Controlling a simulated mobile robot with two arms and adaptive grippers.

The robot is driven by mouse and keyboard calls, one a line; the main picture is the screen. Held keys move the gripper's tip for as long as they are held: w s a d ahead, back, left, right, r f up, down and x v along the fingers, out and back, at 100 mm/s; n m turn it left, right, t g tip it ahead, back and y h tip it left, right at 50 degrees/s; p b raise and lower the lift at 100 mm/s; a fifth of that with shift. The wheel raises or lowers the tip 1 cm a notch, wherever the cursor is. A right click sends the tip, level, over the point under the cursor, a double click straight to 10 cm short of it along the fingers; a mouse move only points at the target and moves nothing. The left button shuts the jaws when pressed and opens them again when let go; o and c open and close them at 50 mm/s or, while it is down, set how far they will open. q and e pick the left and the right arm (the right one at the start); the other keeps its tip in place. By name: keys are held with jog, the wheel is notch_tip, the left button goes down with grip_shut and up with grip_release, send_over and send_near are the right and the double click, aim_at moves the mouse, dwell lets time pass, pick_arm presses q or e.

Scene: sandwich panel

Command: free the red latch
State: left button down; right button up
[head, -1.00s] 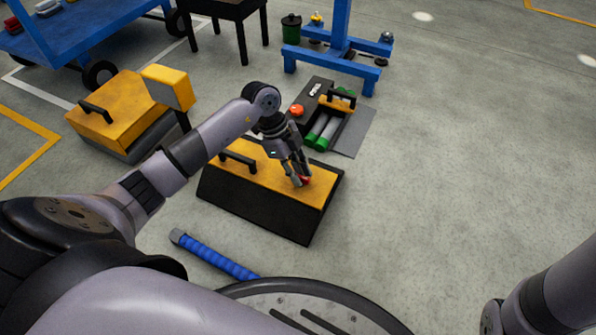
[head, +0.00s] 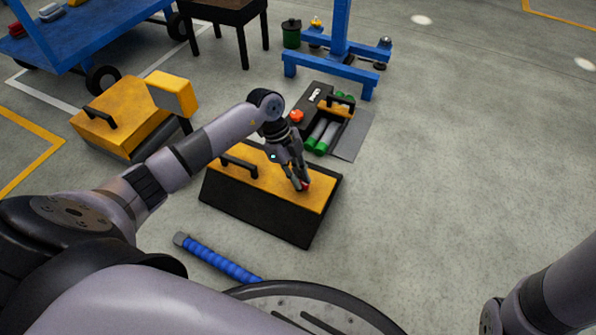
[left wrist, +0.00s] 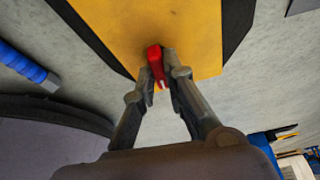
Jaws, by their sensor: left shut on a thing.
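The red latch (left wrist: 156,61) sits at the edge of a yellow-topped panel (head: 318,195) with black sides and a black handle. In the left wrist view it lies between the two fingers. My left gripper (head: 302,187) is shut on the latch; it also shows in the left wrist view (left wrist: 160,80). In the head view the fingers hide most of the latch, and only a bit of red (head: 307,185) shows. My right gripper is out of view; only part of that arm shows at the lower right.
A blue ribbed bar (head: 222,260) lies on the floor in front of the panel. Another yellow box (head: 115,105) stands at the left. Behind are a black case with green cylinders (head: 320,137), a blue stand (head: 335,62) and a blue cart (head: 80,40). Floor to the right is clear.

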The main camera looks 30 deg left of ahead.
pick_arm(q)
jog(key=m+p, duration=0.1)
jog(key=m+g+p, duration=0.1)
jog(key=p, duration=0.1)
jog(key=shift+w+r+m, duration=0.15)
jog(key=shift+r+m, duration=0.15)
jog(key=shift+m, duration=0.1)
jog(key=m+g+p, duration=0.1)
jog(key=m+p, duration=0.1)
jog(key=m, duration=0.1)
jog(key=shift+f+m+y, duration=0.15)
jog(key=shift+m+y, duration=0.15)
jog(key=shift+y, duration=0.1)
jog(key=m+g, duration=0.1)
jog(key=m, duration=0.1)
jog(key=shift+w+d+f+m+y, duration=0.1)
jog(key=shift+m+y, duration=0.2)
jog(key=shift+y, duration=0.1)
jog(key=m, duration=0.2)
jog(key=shift+m+g+y+p, duration=0.3)
jog(key=shift+m+y+p, duration=0.05)
jog(key=shift+m+y, duration=0.05)
jog(key=shift+d+m+y, duration=0.15)
jog(key=shift+m+y, duration=0.25)
jog(key=shift+m, duration=0.8)
jog(key=shift+m+g+y, duration=0.3)
jog(key=shift+m+y, duration=0.2)
jog(key=shift+m, duration=0.6)
jog(key=shift+f, duration=0.1)
